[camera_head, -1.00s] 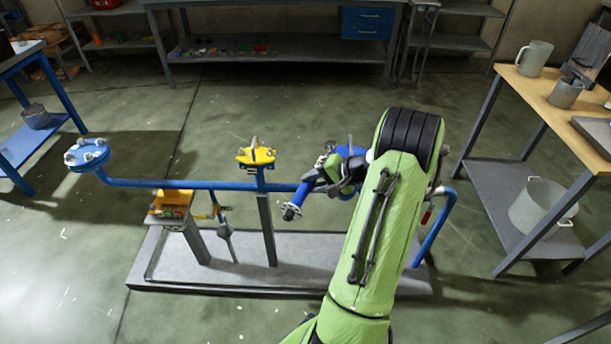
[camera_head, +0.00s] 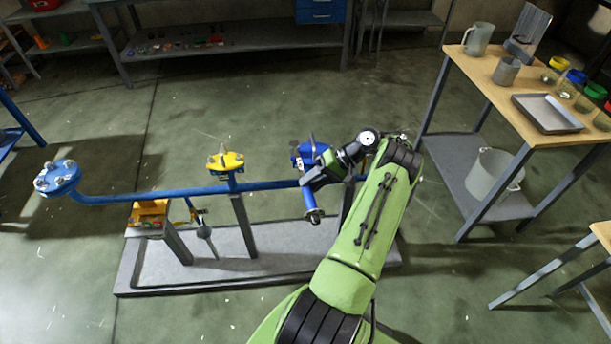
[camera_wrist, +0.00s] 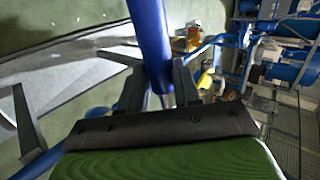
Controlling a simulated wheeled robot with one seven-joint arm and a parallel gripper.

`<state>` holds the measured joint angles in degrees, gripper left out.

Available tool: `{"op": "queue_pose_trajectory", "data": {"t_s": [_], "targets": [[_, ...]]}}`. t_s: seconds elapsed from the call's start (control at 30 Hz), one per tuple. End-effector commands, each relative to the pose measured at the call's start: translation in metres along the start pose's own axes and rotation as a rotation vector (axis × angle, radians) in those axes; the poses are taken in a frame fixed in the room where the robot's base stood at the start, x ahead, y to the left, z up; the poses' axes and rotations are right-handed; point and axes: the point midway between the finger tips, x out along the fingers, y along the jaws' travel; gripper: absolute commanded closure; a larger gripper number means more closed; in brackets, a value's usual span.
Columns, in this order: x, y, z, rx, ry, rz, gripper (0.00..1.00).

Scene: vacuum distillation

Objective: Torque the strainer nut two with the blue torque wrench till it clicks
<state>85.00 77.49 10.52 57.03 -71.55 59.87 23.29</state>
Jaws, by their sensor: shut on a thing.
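The blue torque wrench (camera_head: 310,204) is in my gripper (camera_head: 318,178), its blue handle end pointing down toward the front. In the wrist view the blue shaft (camera_wrist: 149,38) passes between the fingertips of my gripper (camera_wrist: 156,88). A blue fitting with upright metal parts (camera_head: 308,153) sits right behind my gripper on the blue pipe (camera_head: 266,186). My gripper and arm partly cover it. I cannot tell which nut is strainer nut two, nor whether the wrench head touches a nut.
A yellow-topped fitting (camera_head: 226,162) stands mid-pipe, and a blue bolted flange (camera_head: 58,178) ends the pipe at left. The pipe stands on a grey base (camera_head: 262,268). A wooden-topped table (camera_head: 490,76) with vessels and a tray is at right. Open floor lies between.

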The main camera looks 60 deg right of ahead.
Motion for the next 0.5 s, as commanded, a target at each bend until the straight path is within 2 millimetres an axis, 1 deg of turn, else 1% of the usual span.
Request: {"op": "queue_pose_trajectory", "data": {"t_s": [0.03, 0.17, 0.27, 0.37, 0.43, 0.5], "targets": [[-0.003, -0.001, -0.001, -0.008, 0.001, -0.001, 1.00], [-0.002, 0.002, -0.003, -0.029, -0.020, -0.002, 1.00], [-0.005, 0.006, -0.004, -0.054, -0.047, -0.002, 1.00], [-0.013, 0.011, -0.005, -0.066, -0.065, -0.004, 1.00], [-0.013, 0.020, -0.009, -0.090, -0.086, 0.009, 1.00], [-0.017, 0.024, -0.009, -0.107, -0.110, 0.010, 1.00]]}}
